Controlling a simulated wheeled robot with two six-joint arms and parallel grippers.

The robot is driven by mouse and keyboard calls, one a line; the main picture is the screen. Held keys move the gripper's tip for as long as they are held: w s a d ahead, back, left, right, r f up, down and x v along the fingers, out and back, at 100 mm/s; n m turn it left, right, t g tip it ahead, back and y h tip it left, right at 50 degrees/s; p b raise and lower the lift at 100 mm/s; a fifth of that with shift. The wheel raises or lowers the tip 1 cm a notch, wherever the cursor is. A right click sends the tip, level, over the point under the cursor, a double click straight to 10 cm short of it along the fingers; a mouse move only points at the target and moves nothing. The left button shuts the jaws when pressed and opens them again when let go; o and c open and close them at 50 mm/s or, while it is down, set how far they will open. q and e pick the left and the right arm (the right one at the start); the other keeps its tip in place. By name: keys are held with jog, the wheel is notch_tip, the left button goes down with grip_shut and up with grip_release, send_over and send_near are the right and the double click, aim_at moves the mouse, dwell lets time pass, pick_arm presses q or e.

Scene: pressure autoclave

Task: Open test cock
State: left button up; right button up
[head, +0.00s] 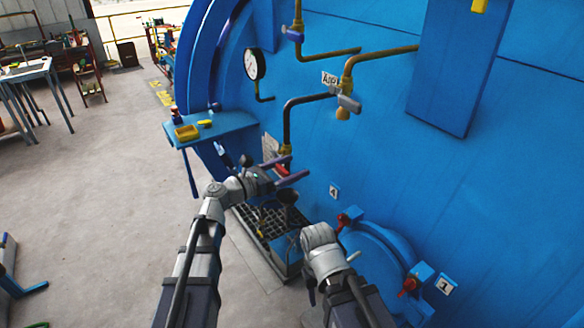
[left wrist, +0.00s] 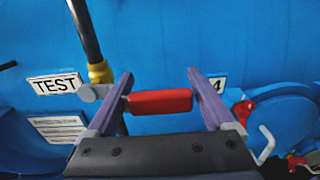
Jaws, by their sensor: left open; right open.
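The test cock (left wrist: 98,76) is a brass fitting on a dark pipe, beside a white TEST label (left wrist: 56,84) in the left wrist view. Its red handle (left wrist: 160,101) lies crosswise between the two purple fingers of my left gripper (left wrist: 164,88). The fingers are open, one near each end of the handle; I cannot tell if they touch it. In the head view, my left gripper (head: 285,169) is at the red handle, below the brass end of the pipe. My right gripper (head: 310,287) is low in the head view, its fingers mostly hidden by its wrist.
A pressure gauge (head: 254,65) and brass pipes are on the blue autoclave wall (head: 385,165). A blue shelf (head: 222,127) holds a yellow tray. A dark grate (head: 262,225) is below. A round blue hatch (head: 375,250) with red-handled clamps is at right.

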pick_arm(q)
jog(key=shift+d, duration=0.15)
jog(key=shift+c, duration=0.3)
grip_shut()
dwell(0.4)
